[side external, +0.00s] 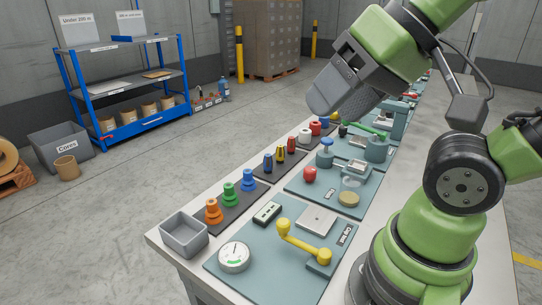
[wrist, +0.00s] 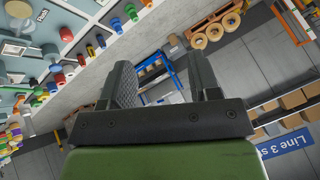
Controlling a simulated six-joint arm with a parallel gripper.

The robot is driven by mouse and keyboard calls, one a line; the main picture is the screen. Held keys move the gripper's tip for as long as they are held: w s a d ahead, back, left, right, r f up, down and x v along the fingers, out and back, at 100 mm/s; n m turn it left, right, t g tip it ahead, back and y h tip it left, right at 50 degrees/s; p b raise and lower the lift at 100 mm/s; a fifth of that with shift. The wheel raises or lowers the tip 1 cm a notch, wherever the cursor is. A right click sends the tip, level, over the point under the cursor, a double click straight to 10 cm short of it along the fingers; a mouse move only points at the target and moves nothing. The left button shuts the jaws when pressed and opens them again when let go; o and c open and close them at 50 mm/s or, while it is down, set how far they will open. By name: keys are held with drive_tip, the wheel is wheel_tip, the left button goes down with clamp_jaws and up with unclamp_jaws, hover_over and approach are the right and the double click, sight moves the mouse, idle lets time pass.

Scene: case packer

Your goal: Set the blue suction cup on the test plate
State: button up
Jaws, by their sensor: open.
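The blue suction cup (side external: 248,181) stands upright at the end of a row on a dark mat, beside the green suction cup (side external: 230,194) and the orange one (side external: 213,212). It also appears small near the top of the wrist view (wrist: 115,24). A square pale metal plate (side external: 317,220), which looks like the test plate, lies bare on the near teal panel. My gripper (side external: 340,95) is raised above the bench, beyond the cups and well clear of them. In the wrist view its two fingers (wrist: 160,88) are apart with nothing between them.
A grey bin (side external: 184,235) stands at the bench's near left corner. A yellow handle (side external: 303,243) and a round gauge (side external: 235,257) flank the plate's near side. A second teal panel holds a red knob (side external: 310,175) and other parts. The air above the cups is clear.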

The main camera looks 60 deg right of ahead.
drive_tip(key=m+g+h, duration=0.1)
drive_tip(key=g+h, duration=0.2)
hover_over(248, 172)
drive_tip(key=s+a, duration=0.4)
wheel_tip(248, 172, down, 12)
drive_tip(key=shift+g, duration=0.6)
drive_tip(key=x, duration=0.4)
drive_tip(key=d+x, duration=0.1)
drive_tip(key=x, duration=0.3)
drive_tip(key=d+x, duration=0.1)
drive_tip(key=x, duration=0.3)
drive_tip(key=shift+d+x, duration=0.2)
drive_tip(key=shift+x, duration=1.35)
drive_tip(key=shift+d+x, duration=0.15)
drive_tip(key=shift+x, duration=1.35)
drive_tip(key=shift+s, duration=0.1)
clamp_jaws()
